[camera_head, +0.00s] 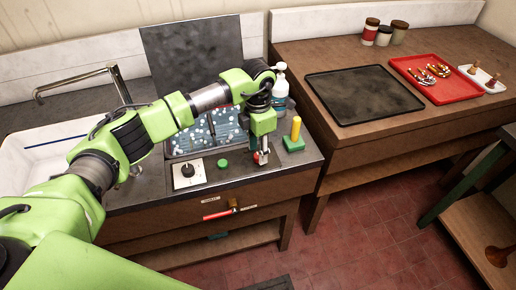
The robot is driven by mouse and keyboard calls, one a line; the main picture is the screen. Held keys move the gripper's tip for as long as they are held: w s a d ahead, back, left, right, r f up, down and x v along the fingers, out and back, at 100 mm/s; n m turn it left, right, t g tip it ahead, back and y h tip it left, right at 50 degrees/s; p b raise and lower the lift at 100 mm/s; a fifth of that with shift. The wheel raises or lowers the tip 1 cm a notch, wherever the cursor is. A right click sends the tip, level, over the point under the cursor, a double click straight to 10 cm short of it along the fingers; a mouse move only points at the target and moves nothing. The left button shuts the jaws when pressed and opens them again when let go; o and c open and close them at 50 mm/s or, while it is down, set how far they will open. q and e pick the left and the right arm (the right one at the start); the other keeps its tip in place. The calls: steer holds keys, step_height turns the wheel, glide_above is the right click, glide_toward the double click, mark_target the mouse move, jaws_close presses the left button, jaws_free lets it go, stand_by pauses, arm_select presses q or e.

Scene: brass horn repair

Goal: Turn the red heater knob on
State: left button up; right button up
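A small patch of red, likely the red heater knob (256,157), shows at the fingers of my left gripper (263,155), near the front right of the dark counter. My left gripper points down over it. The fingers hide most of the red part, so I cannot tell whether they touch or grip it, or which way it is turned. My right gripper is not in view.
A white plate with a black dial (187,172) and a green knob (222,164) lie left of the gripper. A green block with a yellow cylinder (295,131) stands close right. Behind are a bubbly basin (205,137) and a pump bottle (280,90).

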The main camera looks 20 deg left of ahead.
arm_select(q)
steer(key=shift+f, duration=0.7)
steer(key=c, duration=1)
jaws_close()
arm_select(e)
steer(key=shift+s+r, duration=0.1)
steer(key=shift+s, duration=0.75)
